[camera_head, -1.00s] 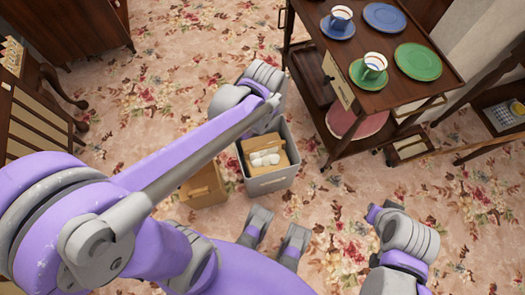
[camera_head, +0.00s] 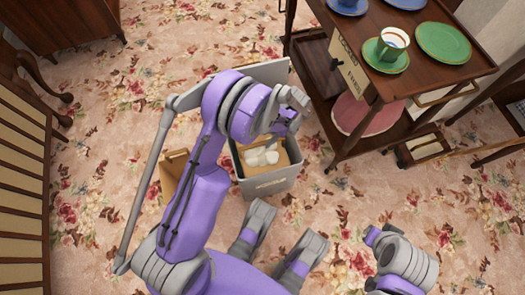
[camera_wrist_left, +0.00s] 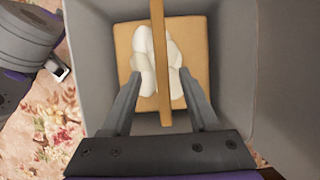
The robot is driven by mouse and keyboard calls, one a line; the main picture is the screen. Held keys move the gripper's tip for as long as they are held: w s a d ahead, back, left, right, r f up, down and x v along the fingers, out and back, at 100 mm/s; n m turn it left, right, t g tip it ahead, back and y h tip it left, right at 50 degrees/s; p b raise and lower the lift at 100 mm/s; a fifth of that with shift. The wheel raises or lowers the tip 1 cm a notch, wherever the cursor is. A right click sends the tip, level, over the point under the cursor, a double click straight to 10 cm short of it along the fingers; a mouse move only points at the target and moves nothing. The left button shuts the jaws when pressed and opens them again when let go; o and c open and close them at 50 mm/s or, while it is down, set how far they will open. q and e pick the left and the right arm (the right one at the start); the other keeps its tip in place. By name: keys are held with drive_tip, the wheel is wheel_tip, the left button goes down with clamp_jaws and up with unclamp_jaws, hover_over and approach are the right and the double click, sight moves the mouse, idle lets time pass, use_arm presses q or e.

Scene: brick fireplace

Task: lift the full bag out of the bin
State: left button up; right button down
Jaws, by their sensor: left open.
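The grey bin (camera_head: 264,187) stands on the carpet in the middle of the head view, its lid (camera_head: 268,72) raised behind it. Inside is the full bag (camera_head: 288,152), tan, with white crumpled things showing in its top. In the left wrist view the bag (camera_wrist_left: 125,65) sits between the bin walls, and its tan strap-like handle (camera_wrist_left: 158,45) runs over the white things. My left gripper (camera_head: 286,132) is over the bin; its fingers (camera_wrist_left: 161,80) are open and point down, one either side of the handle, with gaps.
A second tan bag (camera_head: 174,172) stands left of the bin, partly behind my left arm. A dark wooden trolley (camera_head: 425,86) with cups and plates stands close on the right. A slatted wooden piece (camera_head: 22,170) is at the left edge.

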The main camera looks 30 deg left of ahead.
sight(263, 143)
use_arm(q)
drive_tip(key=b+x, duration=0.2)
drive_tip(key=x, duration=0.3)
drive_tip(key=shift+w+f, duration=0.1)
drive_tip(key=shift+f, duration=0.2)
drive_tip(key=shift+a+f, duration=0.1)
drive_tip(key=shift+f, duration=0.2)
drive_tip(key=shift+f, duration=0.25)
drive_tip(key=shift+c, duration=0.2)
clamp_jaws()
idle(1.3)
